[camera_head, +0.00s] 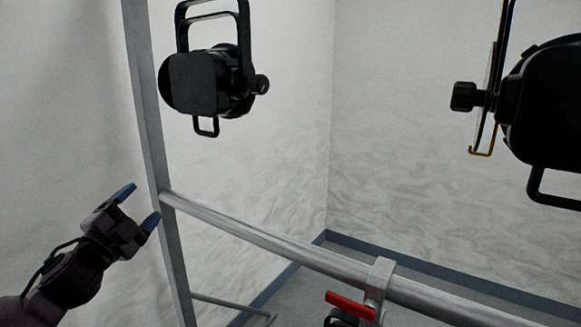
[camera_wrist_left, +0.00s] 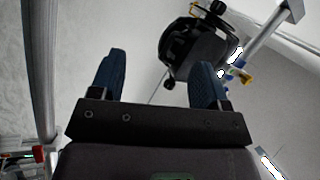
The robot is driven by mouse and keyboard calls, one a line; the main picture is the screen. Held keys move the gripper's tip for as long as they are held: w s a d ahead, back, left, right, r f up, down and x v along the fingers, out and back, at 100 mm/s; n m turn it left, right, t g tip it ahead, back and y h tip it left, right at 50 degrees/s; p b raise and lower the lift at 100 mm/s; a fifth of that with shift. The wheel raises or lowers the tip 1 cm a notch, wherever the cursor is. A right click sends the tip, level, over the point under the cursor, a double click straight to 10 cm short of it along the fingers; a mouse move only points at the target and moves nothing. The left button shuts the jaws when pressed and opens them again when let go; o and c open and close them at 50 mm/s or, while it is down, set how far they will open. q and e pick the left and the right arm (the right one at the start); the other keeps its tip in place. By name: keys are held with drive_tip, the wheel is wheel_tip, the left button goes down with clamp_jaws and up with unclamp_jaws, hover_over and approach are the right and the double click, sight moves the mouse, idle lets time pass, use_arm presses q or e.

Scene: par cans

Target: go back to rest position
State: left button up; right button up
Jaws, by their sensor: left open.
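My left gripper (camera_head: 138,205) is at the lower left of the head view, to the left of the grey upright post. Its two blue fingers are spread apart with nothing between them. The fingers of my left gripper also show apart in the left wrist view (camera_wrist_left: 160,82), with a black par can (camera_wrist_left: 203,48) farther off, behind the right finger. My right gripper is not in either view.
A black par can (camera_head: 205,82) hangs at the upper left and another (camera_head: 545,105) at the right. A grey post (camera_head: 147,110) stands near my left gripper. A horizontal pipe (camera_head: 255,236) carries a clamp with a red handle (camera_head: 350,305). White walls stand behind.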

use_arm(q)
drive_tip(key=s+f+n+g+y, duration=0.2)
drive_tip(key=s+f+n, duration=0.3)
drive_tip(key=f, duration=0.7)
drive_tip(key=s+f+n+g+y, duration=0.25)
drive_tip(key=s+f+n, duration=0.25)
drive_tip(key=f, duration=0.8)
drive_tip(key=s+d+f+n+g+y, duration=0.1)
drive_tip(key=s+f+n+g, duration=0.4)
drive_tip(key=s+f, duration=1.2)
drive_tip(key=s+d, duration=0.1)
drive_tip(key=s, duration=0.3)
drive_tip(key=shift+s+f+n, duration=0.35)
drive_tip(key=shift+n, duration=0.05)
drive_tip(key=shift+y, duration=0.25)
drive_tip(key=shift+c, duration=0.3)
